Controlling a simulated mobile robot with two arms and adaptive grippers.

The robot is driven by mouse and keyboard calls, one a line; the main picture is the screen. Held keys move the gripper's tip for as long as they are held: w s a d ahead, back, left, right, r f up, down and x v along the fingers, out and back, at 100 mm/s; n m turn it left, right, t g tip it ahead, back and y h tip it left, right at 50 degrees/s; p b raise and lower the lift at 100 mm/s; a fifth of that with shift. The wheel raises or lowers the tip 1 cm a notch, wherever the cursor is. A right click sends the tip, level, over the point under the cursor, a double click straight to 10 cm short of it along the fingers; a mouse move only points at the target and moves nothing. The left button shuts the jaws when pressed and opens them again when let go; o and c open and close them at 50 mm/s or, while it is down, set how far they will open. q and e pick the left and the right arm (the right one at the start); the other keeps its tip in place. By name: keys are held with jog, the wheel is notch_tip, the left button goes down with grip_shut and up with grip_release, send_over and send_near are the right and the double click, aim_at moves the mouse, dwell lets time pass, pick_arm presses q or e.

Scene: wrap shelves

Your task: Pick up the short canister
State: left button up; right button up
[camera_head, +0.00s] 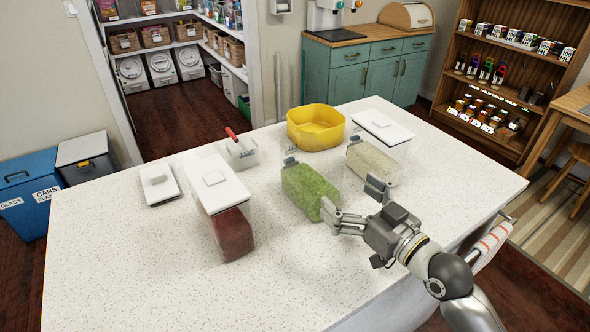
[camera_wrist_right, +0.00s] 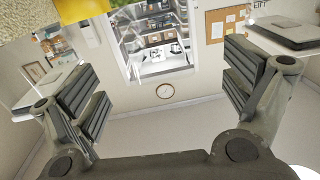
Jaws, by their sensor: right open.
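A smaller clear container (camera_head: 242,156) with a red-handled tool stands behind the red one. I cannot tell for sure which is the short canister. My right gripper (camera_head: 350,198) is open and empty, just right of the green canister and in front of the grain one; contact is unclear. Its spread fingers also show in the right wrist view (camera_wrist_right: 165,100). My left gripper is out of view.
A yellow tub (camera_head: 316,128) stands behind the green canister. One loose white lid (camera_head: 158,183) lies at the left, and a white lid (camera_head: 382,126) shows at the back right. The counter's front left (camera_head: 120,270) is clear. Bins (camera_head: 28,188) stand beyond its left edge.

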aim_at(332, 181)
jog(key=shift+x, duration=1.15)
jog(key=x, duration=0.2)
jog(key=shift+w+a+r+p, duration=0.15)
jog(key=shift+w+r+p, duration=0.1)
jog(key=shift+p, duration=0.15)
jog(key=shift+w+a+f, duration=0.1)
jog(key=shift+w+a, duration=0.1)
jog(key=shift+w, duration=0.05)
jog(key=shift+w+a, duration=0.35)
jog(key=shift+w, duration=0.15)
jog(key=x, duration=0.2)
jog(key=p+x, duration=0.1)
jog(key=x, duration=0.1)
jog(key=shift+f, duration=0.3)
jog(key=c, duration=2)
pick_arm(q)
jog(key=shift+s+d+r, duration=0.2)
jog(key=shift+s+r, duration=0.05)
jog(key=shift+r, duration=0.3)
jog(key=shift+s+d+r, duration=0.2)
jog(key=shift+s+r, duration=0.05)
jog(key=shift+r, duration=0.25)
pick_arm(e)
jog(key=shift+r, duration=0.15)
jog(key=shift+c, duration=0.6)
